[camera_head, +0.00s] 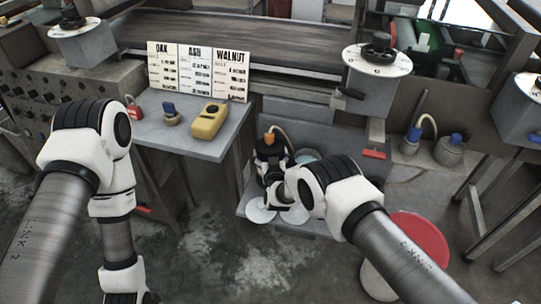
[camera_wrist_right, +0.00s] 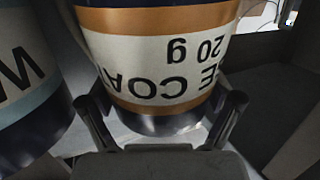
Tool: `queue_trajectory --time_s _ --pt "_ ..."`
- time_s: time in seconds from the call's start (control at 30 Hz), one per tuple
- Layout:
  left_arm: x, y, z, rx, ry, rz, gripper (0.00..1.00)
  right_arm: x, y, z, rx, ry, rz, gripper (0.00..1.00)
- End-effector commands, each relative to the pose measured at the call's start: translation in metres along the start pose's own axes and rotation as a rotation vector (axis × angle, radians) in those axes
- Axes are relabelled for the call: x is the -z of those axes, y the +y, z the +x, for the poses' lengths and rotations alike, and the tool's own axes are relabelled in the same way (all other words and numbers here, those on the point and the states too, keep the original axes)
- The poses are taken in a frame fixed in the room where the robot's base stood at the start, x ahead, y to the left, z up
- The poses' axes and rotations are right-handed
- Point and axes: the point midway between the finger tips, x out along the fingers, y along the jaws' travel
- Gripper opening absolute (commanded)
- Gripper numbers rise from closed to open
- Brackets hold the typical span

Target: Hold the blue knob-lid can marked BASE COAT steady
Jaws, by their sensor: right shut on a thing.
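A dark navy can (camera_wrist_right: 150,60) with copper-orange bands fills the upper middle of the right wrist view. Its white label appears upside down and partly shows "E COA" and "20 g". My right gripper (camera_wrist_right: 163,105) has one finger on each side of it and is shut on it. The can's lid and knob are out of the wrist view. My left arm shows, but its gripper is out of view.
Another can (camera_wrist_right: 25,85) with a "W" stands close on the left in the wrist view. White discs (camera_head: 260,213) lie on the shelf near my right gripper. A grey table (camera_head: 185,145) holds a yellow device (camera_head: 209,121). A red-topped drum (camera_head: 420,238) stands right.

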Motion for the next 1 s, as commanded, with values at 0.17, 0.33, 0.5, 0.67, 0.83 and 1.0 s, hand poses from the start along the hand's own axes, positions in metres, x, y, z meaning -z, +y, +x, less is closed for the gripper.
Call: queue_trajectory --time_s 0.17,0.33,0.5,0.67,0.83,1.0 --pt "0.0 0.0 0.0 0.0 0.0 0.0 0.53 -0.004 0.0 -0.001 0.0 -0.007 0.0 0.2" --pt "0.0 0.0 0.002 0.0 0.0 0.0 0.53 -0.006 0.0 -0.001 0.0 -0.009 0.0 0.2" --pt "0.0 0.0 0.004 0.0 0.0 0.0 0.53 -0.009 0.0 -0.001 0.0 -0.012 -0.001 0.2" --pt "0.0 0.0 0.006 0.0 0.0 0.0 0.53 -0.011 0.0 -0.002 0.0 -0.015 -0.001 0.2" --pt "0.0 0.0 0.008 0.0 0.0 0.0 0.53 -0.014 0.0 -0.002 0.0 -0.017 -0.001 0.2" --pt "0.0 0.0 0.009 0.0 0.0 0.0 0.53 -0.016 0.001 -0.002 0.0 -0.018 -0.001 0.2"
